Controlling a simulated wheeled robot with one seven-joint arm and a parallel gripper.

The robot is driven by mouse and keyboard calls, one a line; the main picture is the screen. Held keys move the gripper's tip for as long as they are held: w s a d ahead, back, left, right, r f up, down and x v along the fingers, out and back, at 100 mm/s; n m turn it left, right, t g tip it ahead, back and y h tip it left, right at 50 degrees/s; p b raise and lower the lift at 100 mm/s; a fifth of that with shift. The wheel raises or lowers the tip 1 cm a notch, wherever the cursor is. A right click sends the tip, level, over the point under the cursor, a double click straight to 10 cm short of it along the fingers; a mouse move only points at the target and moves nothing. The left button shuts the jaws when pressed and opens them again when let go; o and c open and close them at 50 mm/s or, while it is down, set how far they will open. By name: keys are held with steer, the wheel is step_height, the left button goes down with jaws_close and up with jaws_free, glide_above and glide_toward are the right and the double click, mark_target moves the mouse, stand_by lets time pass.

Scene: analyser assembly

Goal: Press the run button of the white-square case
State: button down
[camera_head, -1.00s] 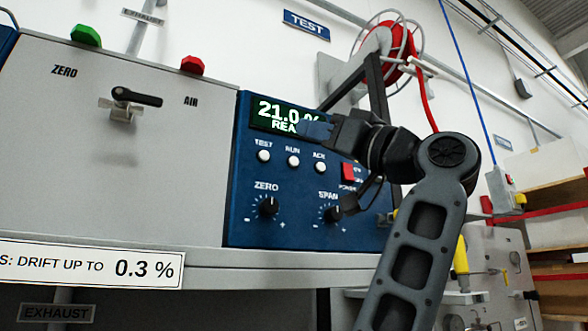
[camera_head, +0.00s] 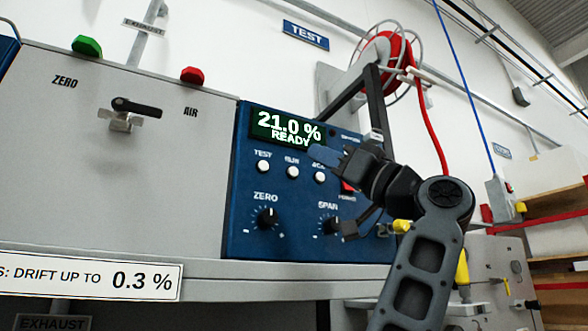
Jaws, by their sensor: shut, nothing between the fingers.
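The blue analyser case (camera_head: 290,235) has a green display (camera_head: 287,129) reading 21.0 % READY. Below it is a row of white buttons: TEST, the RUN button (camera_head: 292,172), and a third (camera_head: 319,177) whose label is partly covered. I cannot make out a white square mark on the case for sure. My gripper (camera_head: 324,156) is shut and empty. Its bluish tip is in front of the panel, just under the display's right end, up and right of the RUN button. I see no contact with that button. My wrist hides part of the case's right side.
ZERO (camera_head: 267,218) and SPAN (camera_head: 329,226) knobs sit below the buttons. A red switch (camera_head: 348,187) is partly behind my wrist. At left, a grey cabinet (camera_head: 60,160) has a black lever (camera_head: 137,106). A red hose (camera_head: 430,120) hangs behind my arm.

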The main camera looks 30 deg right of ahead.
steer(key=shift+w, duration=2.7)
steer(key=shift+w, duration=0.1)
steer(key=shift+w+d, duration=0.1)
steer(key=shift+w, duration=0.2)
steer(key=shift+w, duration=0.45)
stand_by(0.5)
stand_by(0.4)
steer(key=shift+s, duration=0.85)
steer(key=shift+s+b, duration=0.8)
steer(key=shift+s, duration=1.7)
